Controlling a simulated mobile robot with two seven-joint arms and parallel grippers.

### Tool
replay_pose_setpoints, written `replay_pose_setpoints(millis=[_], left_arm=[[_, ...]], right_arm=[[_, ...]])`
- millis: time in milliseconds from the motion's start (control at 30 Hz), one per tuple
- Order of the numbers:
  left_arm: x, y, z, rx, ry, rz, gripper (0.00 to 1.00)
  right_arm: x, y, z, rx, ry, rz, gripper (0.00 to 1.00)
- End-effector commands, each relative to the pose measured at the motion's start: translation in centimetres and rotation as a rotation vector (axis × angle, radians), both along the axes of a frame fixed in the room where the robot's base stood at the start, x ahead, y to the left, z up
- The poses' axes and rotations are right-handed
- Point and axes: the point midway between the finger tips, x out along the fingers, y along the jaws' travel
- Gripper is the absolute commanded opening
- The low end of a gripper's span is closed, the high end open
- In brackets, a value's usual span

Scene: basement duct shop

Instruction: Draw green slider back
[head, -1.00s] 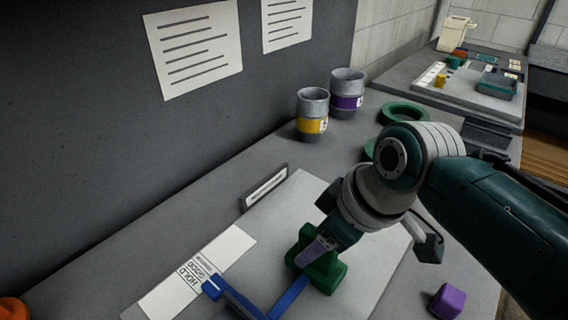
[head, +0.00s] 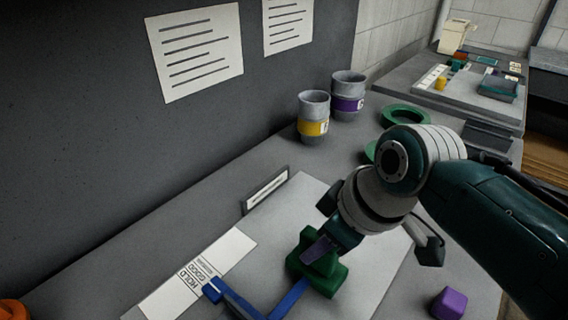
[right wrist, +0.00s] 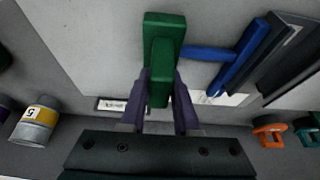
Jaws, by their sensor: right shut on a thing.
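The green slider (head: 318,266) is a block with a raised grip, on the pale board (head: 300,203). My right gripper (head: 320,247) is shut on the raised grip; its fingers hide part of it. In the right wrist view, the purple fingers (right wrist: 160,82) stand on both sides of the green grip (right wrist: 161,60). A blue T-shaped piece (head: 240,303) lies beside the slider. In the right wrist view, the blue stem (right wrist: 205,54) runs close to the slider; I cannot tell if they touch. My left gripper is not in view.
A white card (head: 222,262) with printed words lies at the board's left. A purple block (head: 449,303) lies to the right. The wall bounds the bench at left.

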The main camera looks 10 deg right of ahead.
Motion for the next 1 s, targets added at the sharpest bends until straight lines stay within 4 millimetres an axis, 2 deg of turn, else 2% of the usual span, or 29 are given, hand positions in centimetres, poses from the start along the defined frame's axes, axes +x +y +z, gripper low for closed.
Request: replay_pose_setpoints(millis=[767,867,1000], left_arm=[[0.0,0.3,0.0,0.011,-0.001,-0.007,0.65],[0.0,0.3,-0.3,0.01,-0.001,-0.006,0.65],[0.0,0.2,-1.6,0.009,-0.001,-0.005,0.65]], right_arm=[[0.0,0.0,0.0,-0.001,0.001,0.0,0.0],[0.5,-0.7,-0.2,-0.004,0.001,0.0,0.0],[2.4,-3.2,-0.5,-0.007,0.0,-0.002,0.0]])
